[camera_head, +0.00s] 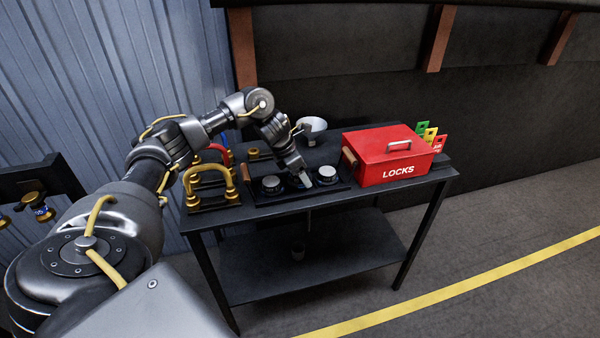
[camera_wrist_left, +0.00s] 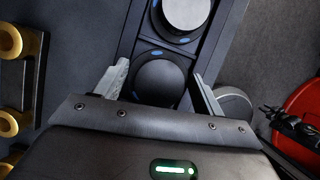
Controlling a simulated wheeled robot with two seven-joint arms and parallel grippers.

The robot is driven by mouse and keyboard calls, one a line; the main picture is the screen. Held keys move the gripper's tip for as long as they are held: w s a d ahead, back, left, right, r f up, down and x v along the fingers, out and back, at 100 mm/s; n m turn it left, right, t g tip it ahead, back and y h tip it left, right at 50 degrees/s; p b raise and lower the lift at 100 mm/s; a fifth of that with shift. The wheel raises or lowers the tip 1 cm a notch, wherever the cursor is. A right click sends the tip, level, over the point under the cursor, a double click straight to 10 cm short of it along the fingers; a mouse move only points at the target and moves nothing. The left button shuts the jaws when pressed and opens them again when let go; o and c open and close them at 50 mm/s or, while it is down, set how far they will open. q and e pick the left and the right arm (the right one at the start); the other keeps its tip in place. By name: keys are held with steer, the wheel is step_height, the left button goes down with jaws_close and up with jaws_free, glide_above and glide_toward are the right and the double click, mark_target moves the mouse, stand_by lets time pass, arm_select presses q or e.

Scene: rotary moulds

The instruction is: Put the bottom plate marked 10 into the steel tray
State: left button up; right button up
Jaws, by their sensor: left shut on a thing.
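My left gripper (camera_head: 304,184) reaches down over a long dark rack (camera_head: 342,184) with wooden end handles, near the front of the black table. In the left wrist view its fingers (camera_wrist_left: 160,88) are shut on a dark round plate (camera_wrist_left: 160,82), one finger at each side. The plate is at the rack; I cannot tell if it is lifted. No number can be read on it. Paler round plates stand at the rack's left (camera_head: 271,184) and right (camera_head: 327,173). I cannot clearly identify a steel tray. My right gripper is not in view.
A red LOCKS box (camera_head: 395,158) stands right of the rack, with coloured tags (camera_head: 430,136) behind it. A pale bowl-like piece (camera_head: 312,124) stands behind the gripper. Yellow handles (camera_head: 208,178) stand at the left. A lower shelf (camera_head: 330,262) lies below.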

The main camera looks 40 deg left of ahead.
arm_select(q)
steer(key=shift+w+f, duration=0.1)
steer(key=shift+f, duration=0.2)
stand_by(0.7)
steer(key=shift+s+f+b, duration=0.2)
steer(key=shift+f+b, duration=0.15)
steer(key=shift+b, duration=0.2)
